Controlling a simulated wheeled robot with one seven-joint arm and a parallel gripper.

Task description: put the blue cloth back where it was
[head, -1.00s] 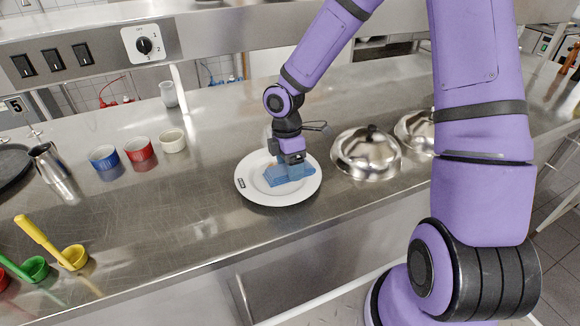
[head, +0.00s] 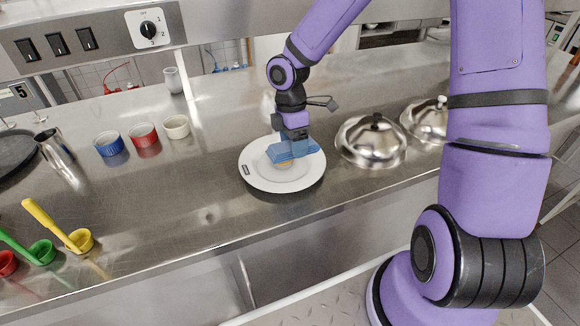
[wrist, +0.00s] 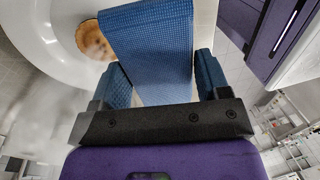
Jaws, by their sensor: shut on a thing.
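The blue cloth (head: 290,151) is in my gripper (head: 293,140), over the far right part of a white plate (head: 262,180). My gripper is shut on it. In the wrist view the cloth (wrist: 150,45) shows a woven texture and spreads out between the two fingers (wrist: 160,88). A round brown patch (wrist: 93,40) shows on the plate beside the cloth, partly hidden by it; in the head view a bit of it peeks out under the cloth's near edge. I cannot tell whether the cloth touches the plate.
Two silver domes (head: 371,145) stand right of the plate. Blue (head: 109,146), red (head: 144,136) and cream (head: 176,127) ramekins stand left, with a metal cup (head: 52,148). Colored ladles (head: 80,241) lie at the front left. The steel counter (head: 180,205) is clear left of the plate.

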